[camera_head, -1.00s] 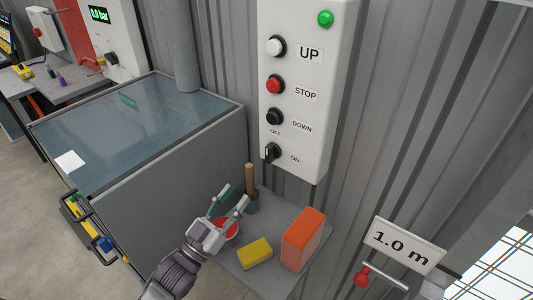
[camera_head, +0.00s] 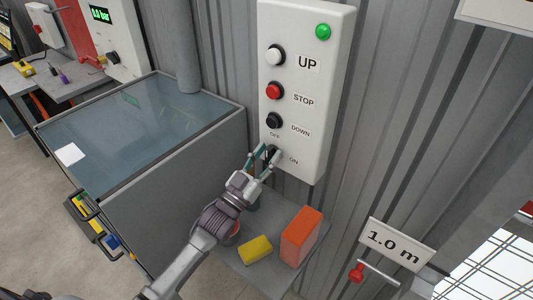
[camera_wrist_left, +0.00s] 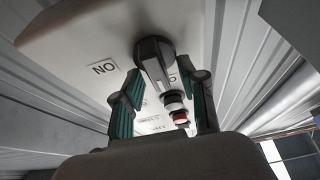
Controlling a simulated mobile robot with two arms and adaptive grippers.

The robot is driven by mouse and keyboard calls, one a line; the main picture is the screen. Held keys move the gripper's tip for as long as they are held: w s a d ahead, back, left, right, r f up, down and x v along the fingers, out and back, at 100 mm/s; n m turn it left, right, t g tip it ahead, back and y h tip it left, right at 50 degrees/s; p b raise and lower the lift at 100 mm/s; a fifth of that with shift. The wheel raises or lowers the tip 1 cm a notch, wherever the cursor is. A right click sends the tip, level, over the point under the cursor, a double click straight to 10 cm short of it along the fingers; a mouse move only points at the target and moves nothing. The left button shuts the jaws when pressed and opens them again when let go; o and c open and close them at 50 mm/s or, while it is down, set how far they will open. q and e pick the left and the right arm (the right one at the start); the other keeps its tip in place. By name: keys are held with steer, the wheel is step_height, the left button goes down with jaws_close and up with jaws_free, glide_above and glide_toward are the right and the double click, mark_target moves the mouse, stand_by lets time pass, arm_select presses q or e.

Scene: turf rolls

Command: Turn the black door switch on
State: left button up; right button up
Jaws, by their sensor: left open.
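The black door switch (camera_head: 272,152) is the lowest control on the white panel (camera_head: 316,40), partly hidden by my left gripper (camera_head: 264,159). In the left wrist view the switch (camera_wrist_left: 153,56) shows as a black knob with a bar handle. The handle seems to point towards the off-label side, away from the ON label (camera_wrist_left: 102,67). My left gripper is open, its green-padded fingers (camera_wrist_left: 160,88) on either side of the knob's handle in that view. I cannot tell whether they touch it. My right gripper is not in view.
Above the switch are the black DOWN button (camera_head: 274,120), red STOP button (camera_head: 273,90) and white UP button (camera_head: 275,55). A small shelf (camera_head: 262,280) below holds an orange block (camera_head: 301,234) and a yellow sponge (camera_head: 256,249). A glass-topped cabinet (camera_head: 150,125) stands at left.

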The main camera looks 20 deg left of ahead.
arm_select(q)
jaws_close()
